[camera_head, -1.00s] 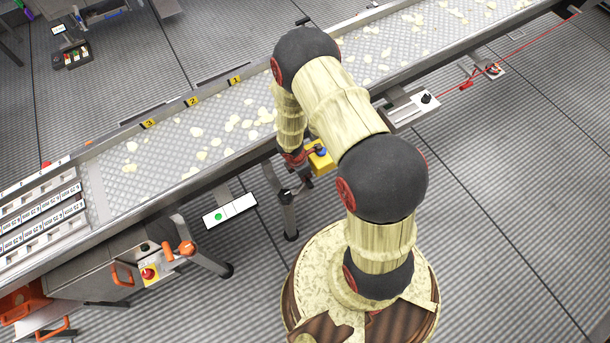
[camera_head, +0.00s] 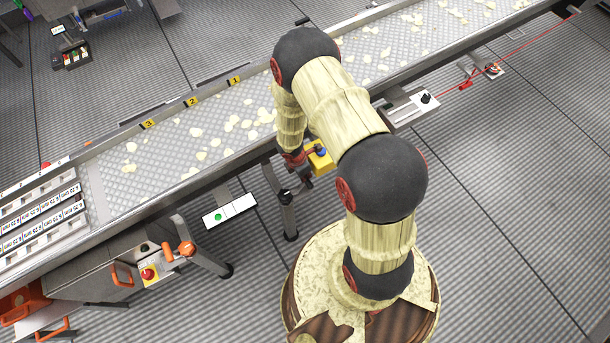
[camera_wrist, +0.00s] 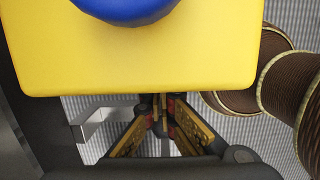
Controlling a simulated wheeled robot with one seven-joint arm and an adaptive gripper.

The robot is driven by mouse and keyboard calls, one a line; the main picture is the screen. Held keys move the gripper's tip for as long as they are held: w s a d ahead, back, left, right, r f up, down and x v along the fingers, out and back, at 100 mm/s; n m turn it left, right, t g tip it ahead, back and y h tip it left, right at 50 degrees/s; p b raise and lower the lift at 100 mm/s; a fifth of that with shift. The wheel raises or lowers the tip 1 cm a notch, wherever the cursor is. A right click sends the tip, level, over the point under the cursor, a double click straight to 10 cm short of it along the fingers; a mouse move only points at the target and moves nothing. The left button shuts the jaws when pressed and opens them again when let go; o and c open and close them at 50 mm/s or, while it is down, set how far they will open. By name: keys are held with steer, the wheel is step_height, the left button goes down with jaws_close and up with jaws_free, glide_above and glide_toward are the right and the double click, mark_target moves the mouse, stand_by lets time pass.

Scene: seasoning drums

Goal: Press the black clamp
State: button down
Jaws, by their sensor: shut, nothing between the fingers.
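My gripper (camera_wrist: 160,112) is shut and empty in the wrist view, its fingers meeting just below the lower edge of a yellow box (camera_wrist: 190,55) with a blue button (camera_wrist: 125,8). In the head view the yellow box (camera_head: 322,167) is under the conveyor edge, and my wrist hangs beside it on its left. A black fitting (camera_head: 286,196) on the conveyor leg lies just below my wrist; I cannot tell for sure that it is the black clamp. The fingertips are too small in the head view to show contact with it.
The conveyor (camera_head: 215,145) with pale pieces runs diagonally behind my arm. A metal plate with a black knob (camera_head: 426,98) is to the right. A white panel with a green dot (camera_head: 229,211) and an orange-knobbed control (camera_head: 186,248) are at left. Floor at right is clear.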

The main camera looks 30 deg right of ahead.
stand_by(0.8)
steer(key=a+r+p, duration=0.1)
steer(key=r, duration=0.1)
steer(key=a+r+p, duration=0.1)
steer(key=p, duration=0.1)
steer(key=shift+a+r, duration=0.2)
steer(key=shift+r, duration=0.15)
step_height(320, 180, up, 9)
steer(key=d+p, duration=0.1)
steer(key=p, duration=0.2)
steer(key=shift+r, duration=0.2)
steer(key=shift+d, duration=0.1)
